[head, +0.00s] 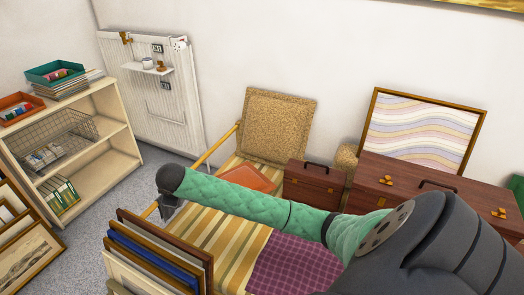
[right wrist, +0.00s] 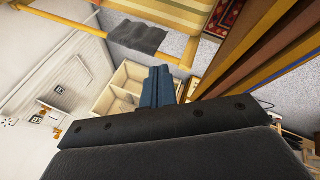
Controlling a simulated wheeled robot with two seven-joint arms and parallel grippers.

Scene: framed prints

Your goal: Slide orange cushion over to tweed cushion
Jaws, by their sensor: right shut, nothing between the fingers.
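The orange cushion (head: 252,178) lies flat on the striped seat (head: 197,232), partly hidden behind my green right arm. The tweed cushion (head: 278,125) stands upright against the wall, behind the orange one. The two look close in the picture; I cannot tell if they touch. My right gripper (head: 165,213) is at the left side of the seat, left of and nearer than the orange cushion. Its fingers show shut and empty in the right wrist view (right wrist: 160,84). Neither cushion is clear in that view. My left gripper is not in view.
A small brown case (head: 313,184) stands right of the orange cushion, with larger brown cases (head: 400,185) beyond. Framed pictures (head: 160,255) stand at the seat's near left. A purple checked cloth (head: 293,262) lies at the front. A shelf (head: 100,175) stands left.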

